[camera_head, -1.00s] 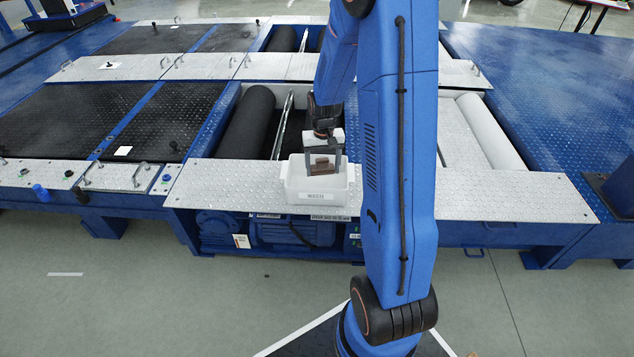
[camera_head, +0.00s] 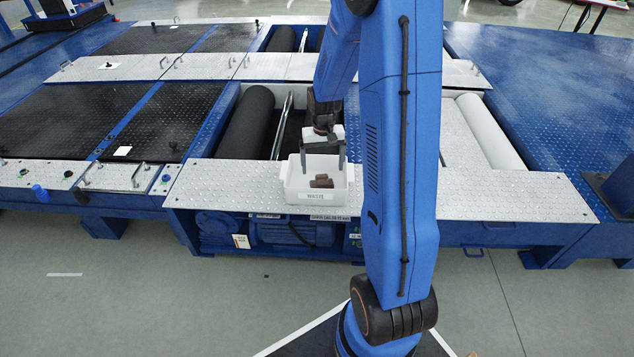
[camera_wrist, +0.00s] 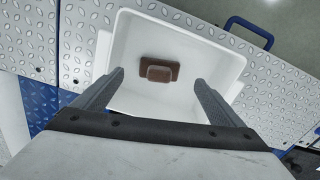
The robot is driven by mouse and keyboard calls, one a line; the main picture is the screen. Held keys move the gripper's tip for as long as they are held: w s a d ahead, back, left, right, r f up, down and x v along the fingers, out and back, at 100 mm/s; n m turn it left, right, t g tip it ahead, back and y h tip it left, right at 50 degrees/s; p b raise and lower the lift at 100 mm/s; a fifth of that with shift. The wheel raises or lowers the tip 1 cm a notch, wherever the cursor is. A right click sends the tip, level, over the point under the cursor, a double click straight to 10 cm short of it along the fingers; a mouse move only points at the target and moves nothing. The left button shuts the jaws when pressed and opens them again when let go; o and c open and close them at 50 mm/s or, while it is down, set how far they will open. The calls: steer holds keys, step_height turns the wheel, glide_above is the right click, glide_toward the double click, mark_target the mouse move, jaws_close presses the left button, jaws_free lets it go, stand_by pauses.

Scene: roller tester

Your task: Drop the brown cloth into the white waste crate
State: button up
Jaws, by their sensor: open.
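The brown cloth (camera_head: 321,181) lies inside the crate. In the wrist view the cloth (camera_wrist: 158,71) rests on the floor of the crate (camera_wrist: 205,48), apart from the crate walls. My gripper (camera_head: 324,160) is above the crate with its fingers spread and nothing between them. In the wrist view the open fingers of my gripper (camera_wrist: 158,85) reach over the crate's near side, on either side of the cloth.
The silver ledge (camera_head: 225,187) is clear to the left of the crate. A dark roller (camera_head: 246,122) lies behind it to the left, and a pale roller (camera_head: 490,133) to the right. Blue and black caps (camera_head: 40,193) sit at the far left.

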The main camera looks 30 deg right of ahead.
step_height(320, 180, up, 16)
steer(key=shift+f, duration=0.15)
stand_by(0.6)
